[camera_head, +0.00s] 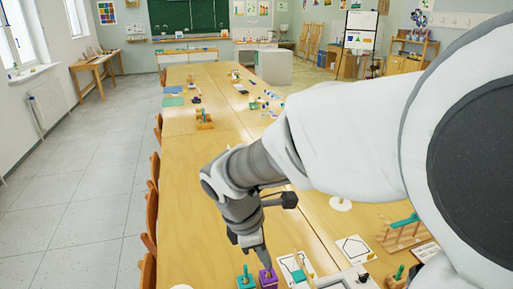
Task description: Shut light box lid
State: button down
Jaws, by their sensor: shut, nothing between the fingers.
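My gripper (262,252) points down over the near part of the long wooden table, its fingers together and empty. Its tip is just above or beside a small purple block (268,278); I cannot tell whether they touch. A pale framed box (358,276), which looks like the light box, is at the bottom edge, right of my gripper. It is cut off by the picture edge, so its lid and how far it stands open cannot be told.
A teal block (246,279) stands left of the purple one. White cards (353,249) and a wooden rack with a green bar (403,229) lie to the right. The long table (190,150) has bare room in its middle left. Chairs (152,200) line its left side.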

jog(key=w+d+f+n, duration=0.2)
jog(key=d+f, duration=0.3)
jog(key=f, duration=0.5)
jog(key=shift+w+f+h+b, duration=0.25)
jog(key=shift+f+h+b, duration=0.05)
jog(key=shift+f, duration=0.1)
jog(key=shift+d, duration=0.1)
